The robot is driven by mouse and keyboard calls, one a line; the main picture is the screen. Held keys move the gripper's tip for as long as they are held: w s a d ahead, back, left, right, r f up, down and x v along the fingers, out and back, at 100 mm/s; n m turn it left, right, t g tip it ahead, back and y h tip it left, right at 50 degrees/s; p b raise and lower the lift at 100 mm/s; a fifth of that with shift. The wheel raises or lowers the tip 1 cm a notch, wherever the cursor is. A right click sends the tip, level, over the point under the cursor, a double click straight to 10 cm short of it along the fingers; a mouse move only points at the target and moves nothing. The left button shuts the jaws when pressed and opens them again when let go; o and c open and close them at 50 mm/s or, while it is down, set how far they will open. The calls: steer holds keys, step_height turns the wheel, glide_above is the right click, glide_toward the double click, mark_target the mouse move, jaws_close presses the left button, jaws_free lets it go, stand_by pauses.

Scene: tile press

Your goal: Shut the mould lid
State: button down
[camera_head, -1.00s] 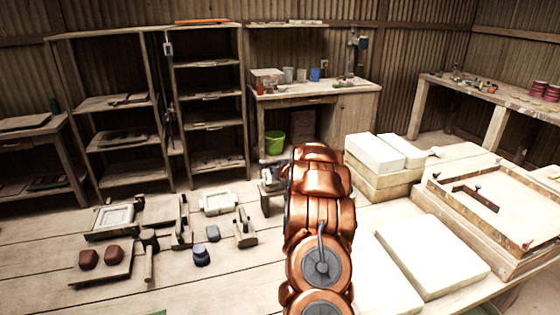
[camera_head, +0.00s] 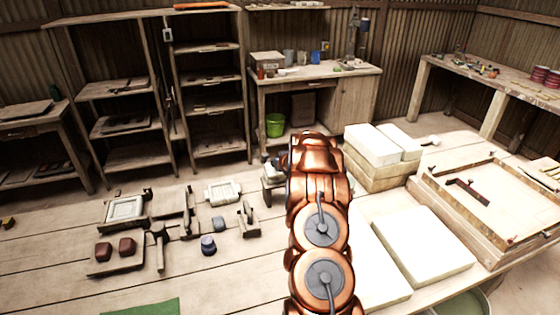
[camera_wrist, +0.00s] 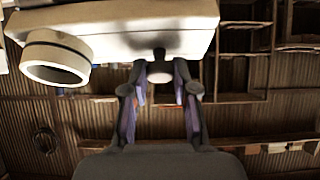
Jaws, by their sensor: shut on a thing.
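In the wrist view, my gripper (camera_wrist: 162,82) is closed around a small round knob (camera_wrist: 160,73). The knob is on a short dark stem under a thick pale slab (camera_wrist: 125,30), which looks like the mould lid. A pale round ring or tube (camera_wrist: 55,60) juts from the slab's left end. In the head view, my copper arm hides most of the gripper and the slab. Only part of a small pale block (camera_head: 272,174) shows at the arm's left edge. I cannot tell whether the lid is open or shut.
Tools lie at left, with a framed tile mould (camera_head: 124,210), a white frame (camera_head: 222,191) and a dark blue pot (camera_head: 208,245). White blocks (camera_head: 421,250) and a wooden tray (camera_head: 495,205) are at right. A green mat (camera_head: 145,309) shows at the bottom.

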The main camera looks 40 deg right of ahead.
stand_by(0.3)
steer(key=c, duration=0.9)
jaws_free()
steer(key=shift+s, duration=0.1)
steer(key=shift+v, duration=5.95)
steer(key=shift+a, duration=0.1)
